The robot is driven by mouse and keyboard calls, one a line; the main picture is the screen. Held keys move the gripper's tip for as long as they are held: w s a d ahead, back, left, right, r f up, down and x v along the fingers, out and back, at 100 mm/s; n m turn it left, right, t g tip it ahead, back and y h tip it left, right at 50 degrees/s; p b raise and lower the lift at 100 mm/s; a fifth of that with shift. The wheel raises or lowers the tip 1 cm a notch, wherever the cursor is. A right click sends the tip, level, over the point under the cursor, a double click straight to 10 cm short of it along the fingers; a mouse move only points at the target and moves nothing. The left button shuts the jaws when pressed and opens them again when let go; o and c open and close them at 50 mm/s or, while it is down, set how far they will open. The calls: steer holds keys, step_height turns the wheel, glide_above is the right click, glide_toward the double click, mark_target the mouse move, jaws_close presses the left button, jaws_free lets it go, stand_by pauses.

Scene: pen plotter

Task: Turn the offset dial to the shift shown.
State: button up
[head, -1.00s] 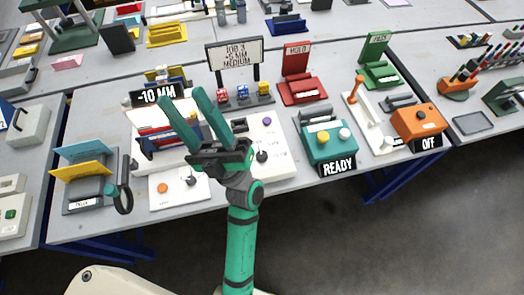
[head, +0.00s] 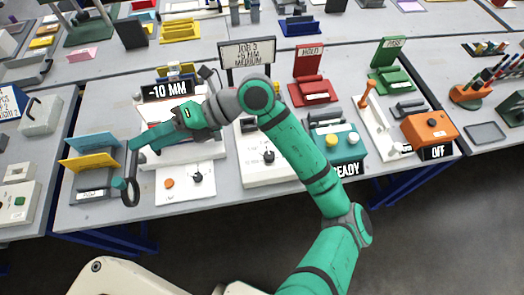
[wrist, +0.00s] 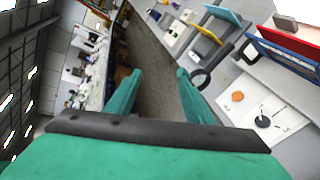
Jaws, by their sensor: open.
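A white panel (head: 185,196) at the table's front edge carries a black dial (head: 197,178) and an orange button (head: 169,183). They also show in the wrist view as a black dial (wrist: 263,121) and an orange button (wrist: 238,97). A black display (head: 166,90) reads -10 MM. The job sign (head: 247,53) reads JOB 3, 5 MM; its sign mark is too small to be sure of. My gripper (head: 141,146) is open and empty, pointing left above the plotter, behind and left of the dial and apart from it. It is also in the wrist view (wrist: 158,80).
A second panel (head: 252,177) with a black knob (head: 269,157) lies to the right. A teal READY box (head: 337,150) and orange OFF box (head: 431,129) stand further right.

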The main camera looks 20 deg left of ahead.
steer(key=w+d+f+t+h, duration=0.3)
steer(key=w+f, duration=0.1)
steer(key=f, duration=0.1)
steer(key=m+t+h, duration=0.3)
steer(key=t+h, duration=0.2)
steer(key=h, duration=0.3)
glide_toward(270, 155)
step_height(270, 155, down, 8)
steer(key=shift+s+a+f, duration=0.15)
steer(key=shift+f, duration=0.05)
steer(key=shift+c, duration=0.3)
steer(key=c, duration=1)
